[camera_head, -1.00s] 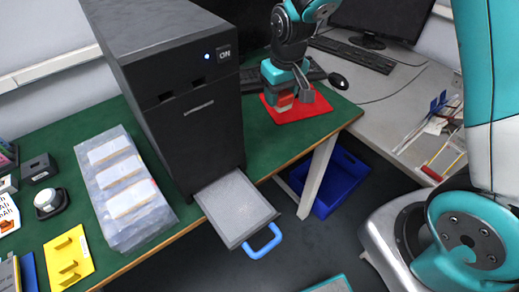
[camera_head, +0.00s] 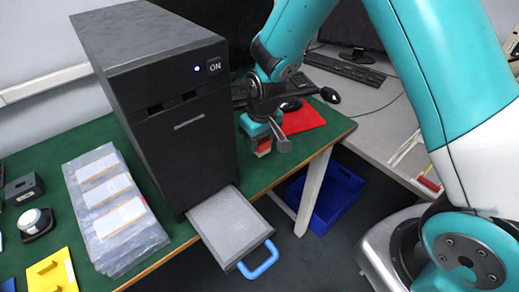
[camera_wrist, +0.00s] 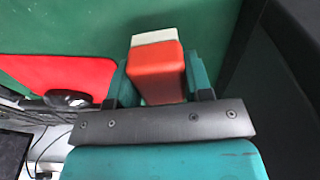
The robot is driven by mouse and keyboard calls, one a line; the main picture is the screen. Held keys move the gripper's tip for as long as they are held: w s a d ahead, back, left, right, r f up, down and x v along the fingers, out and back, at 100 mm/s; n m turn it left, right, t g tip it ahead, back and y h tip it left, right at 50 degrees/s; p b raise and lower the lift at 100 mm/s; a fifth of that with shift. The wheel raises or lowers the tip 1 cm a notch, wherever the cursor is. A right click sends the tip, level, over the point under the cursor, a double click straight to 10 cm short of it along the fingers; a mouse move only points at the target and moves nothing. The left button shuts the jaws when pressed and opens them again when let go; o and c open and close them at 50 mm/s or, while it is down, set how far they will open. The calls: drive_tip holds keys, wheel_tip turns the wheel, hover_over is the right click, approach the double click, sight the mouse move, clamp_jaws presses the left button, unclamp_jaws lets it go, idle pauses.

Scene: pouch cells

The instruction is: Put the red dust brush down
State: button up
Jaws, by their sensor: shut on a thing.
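The red dust brush (camera_wrist: 157,72) is between the fingers of my gripper (camera_wrist: 161,82) in the wrist view, with its pale end pointing away from the palm. In the head view my gripper (camera_head: 260,132) is shut on the brush (camera_head: 263,146) over the green tabletop, near the right side of the black machine. The red mat (camera_head: 304,117) lies behind and to the right of the brush, and it also shows at left in the wrist view (camera_wrist: 62,72). I cannot tell whether the brush touches the table.
The black machine (camera_head: 165,110) stands close to the left, its grey tray (camera_head: 228,228) with a blue handle jutting past the table edge. Bagged pouches (camera_head: 115,212) lie farther left. A keyboard (camera_head: 345,68) and mouse (camera_head: 330,95) are behind. A blue bin (camera_head: 335,190) is below.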

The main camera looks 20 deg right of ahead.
sight(259, 151)
drive_tip(key=shift+f, duration=2)
drive_tip(key=shift+f, duration=0.15)
drive_tip(key=o, duration=1.1)
drive_tip(key=shift+c, duration=0.2)
